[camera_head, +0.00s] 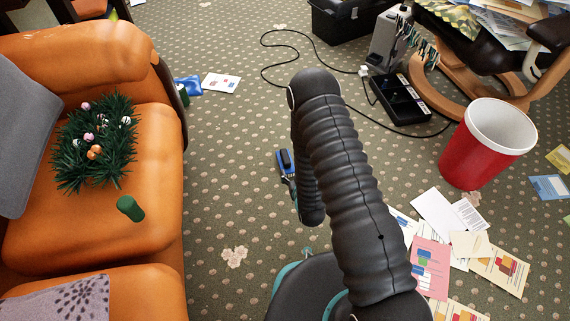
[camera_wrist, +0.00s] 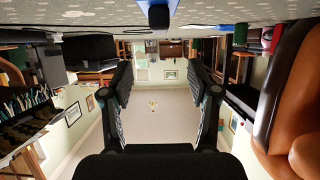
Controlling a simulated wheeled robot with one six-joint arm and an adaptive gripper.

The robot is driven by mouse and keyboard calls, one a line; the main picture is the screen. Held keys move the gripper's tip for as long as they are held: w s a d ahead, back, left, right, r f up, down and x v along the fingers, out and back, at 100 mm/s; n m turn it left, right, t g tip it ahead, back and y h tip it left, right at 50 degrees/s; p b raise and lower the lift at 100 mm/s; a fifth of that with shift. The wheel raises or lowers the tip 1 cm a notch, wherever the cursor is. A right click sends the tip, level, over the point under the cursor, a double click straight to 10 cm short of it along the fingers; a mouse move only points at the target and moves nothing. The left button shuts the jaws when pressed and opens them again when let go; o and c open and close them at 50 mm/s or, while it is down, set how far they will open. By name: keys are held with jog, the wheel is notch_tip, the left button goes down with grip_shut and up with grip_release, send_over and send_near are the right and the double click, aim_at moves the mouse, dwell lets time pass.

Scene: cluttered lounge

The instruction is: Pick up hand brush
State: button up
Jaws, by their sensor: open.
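A small blue and black object (camera_head: 285,162), which looks like the hand brush, lies on the patterned carpet just left of my arm in the head view. My arm hides part of its surroundings. A blue and dark shape, likely the same brush (camera_wrist: 158,16), shows at the top middle of the wrist view, on the carpet. That view is upside down. My gripper (camera_wrist: 159,72) is open, its two black fingers spread wide with nothing between them. The brush is apart from the fingers. In the head view my gripper is mostly hidden behind my arm.
An orange sofa (camera_head: 150,150) with a plant (camera_head: 80,165) and a green cylinder (camera_head: 130,208) is on the left. A red bin (camera_head: 478,155) and scattered papers (camera_head: 430,255) are on the right. A black cable (camera_head: 300,40) crosses the carpet behind. Carpet left of my arm is mostly clear.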

aim_at(287, 160)
jog(key=x, duration=0.2)
jog(key=f+x, duration=0.1)
jog(key=x, duration=0.2)
jog(key=b+x, duration=0.1)
jog(key=x, duration=0.1)
jog(key=shift+s+a+f, duration=0.15)
jog(key=shift+a+f, duration=0.05)
jog(key=shift+f, duration=0.05)
jog(key=shift+w+r+b+x, duration=0.1)
jog(key=shift+b+x, duration=0.05)
jog(key=shift+x, duration=0.85)
jog(key=shift+w+r+b+x, duration=0.1)
jog(key=shift+r+b+x, duration=0.1)
jog(key=shift+x, duration=0.8)
jog(key=shift+r+b+x, duration=0.1)
jog(key=shift+b+x, duration=0.05)
jog(key=shift+x, duration=0.85)
jog(key=shift+d, duration=0.15)
grip_shut()
